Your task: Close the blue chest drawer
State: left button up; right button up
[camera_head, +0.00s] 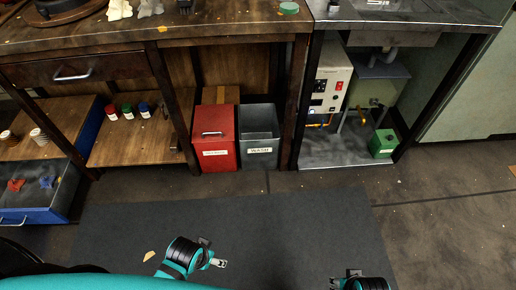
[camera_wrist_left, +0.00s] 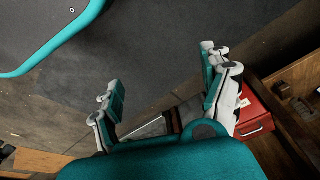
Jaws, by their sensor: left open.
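The blue chest (camera_head: 88,132) stands under the workbench at the left in the head view. Its drawer (camera_head: 48,216) is pulled out toward me, with a metal handle on the blue front. A red thing (camera_head: 15,185) and a blue thing (camera_head: 47,182) lie inside it. The drawer is cut off by the left picture edge. My left gripper (camera_wrist_left: 161,72) is open and empty in the left wrist view, above the floor. My right gripper (camera_head: 350,282) is at the bottom edge of the head view, partly cut off, away from the drawer. Its fingers are unclear.
A red bin (camera_head: 215,142) and a grey bin (camera_head: 258,138) stand under the workbench (camera_head: 230,28). Small bottles (camera_head: 128,111) stand on the lower shelf. A green box (camera_head: 382,143) is at the right. A dark mat (camera_head: 290,225) covers the clear floor before me.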

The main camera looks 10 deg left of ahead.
aim_at(33, 205)
jog(key=u, duration=2.6)
